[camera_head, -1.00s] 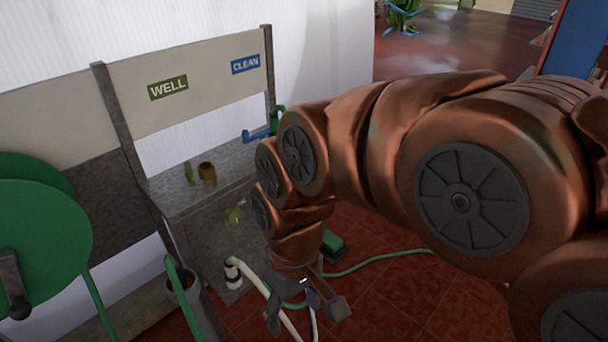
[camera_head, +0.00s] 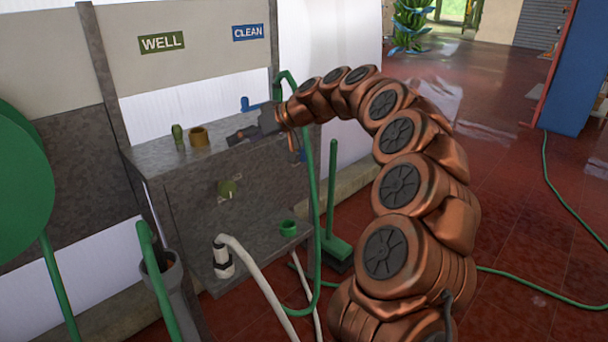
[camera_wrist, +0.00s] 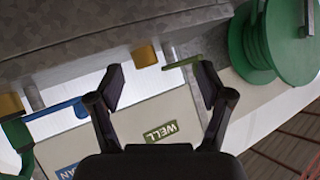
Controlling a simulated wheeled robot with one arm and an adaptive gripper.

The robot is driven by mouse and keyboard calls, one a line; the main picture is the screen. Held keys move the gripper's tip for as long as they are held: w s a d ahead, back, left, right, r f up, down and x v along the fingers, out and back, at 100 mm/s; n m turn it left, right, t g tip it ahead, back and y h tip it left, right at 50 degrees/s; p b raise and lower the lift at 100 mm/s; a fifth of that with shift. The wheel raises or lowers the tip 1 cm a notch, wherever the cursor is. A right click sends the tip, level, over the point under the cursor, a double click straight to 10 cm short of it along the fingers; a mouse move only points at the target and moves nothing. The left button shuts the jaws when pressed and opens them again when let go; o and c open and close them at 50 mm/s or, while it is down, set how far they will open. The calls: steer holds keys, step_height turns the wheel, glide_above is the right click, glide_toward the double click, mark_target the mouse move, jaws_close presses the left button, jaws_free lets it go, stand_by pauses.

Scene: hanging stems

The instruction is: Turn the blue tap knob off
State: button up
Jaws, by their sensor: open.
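The blue tap knob (camera_head: 251,104) shows as a short blue lever below the CLEAN sign (camera_head: 248,33), partly hidden behind my gripper (camera_head: 238,137). In the wrist view the blue knob (camera_wrist: 58,111) lies to the left of my gripper (camera_wrist: 160,84), next to a green pipe (camera_wrist: 18,133). My gripper's fingers are spread with nothing between them and are apart from the knob. The head view shows the gripper over the front edge of the grey counter (camera_head: 150,158). Whether the knob is on or off cannot be told.
A green piece (camera_head: 178,135) and a brown cup-like piece (camera_head: 198,137) stand on the counter below the WELL sign (camera_head: 162,42). A green reel (camera_head: 22,190) is left.

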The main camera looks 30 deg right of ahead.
steer(key=w+d+f+m+t+h+b, duration=0.15)
steer(key=w+d+f+b, duration=0.25)
steer(key=d+f, duration=0.5)
steer(key=t+h+b, duration=0.3)
steer(key=b, duration=0.1)
glide_toward(307, 156)
steer(key=w, duration=0.3)
steer(key=shift+m, duration=0.25)
steer(key=shift+s+a+f+b+x, duration=0.1)
steer(key=shift+f+x, duration=0.05)
steer(key=shift+x, duration=1.15)
steer(key=shift+s+a+f+b+x, duration=0.1)
steer(key=shift+a+f+b+x, duration=0.05)
steer(key=shift+x, duration=1.15)
steer(key=shift+s+a+f+b+x, duration=0.1)
steer(key=shift+f+x, duration=0.05)
steer(key=shift+x, duration=1.15)
steer(key=shift+w+a, duration=0.15)
steer(key=shift+w, duration=0.2)
steer(key=c, duration=1.1)
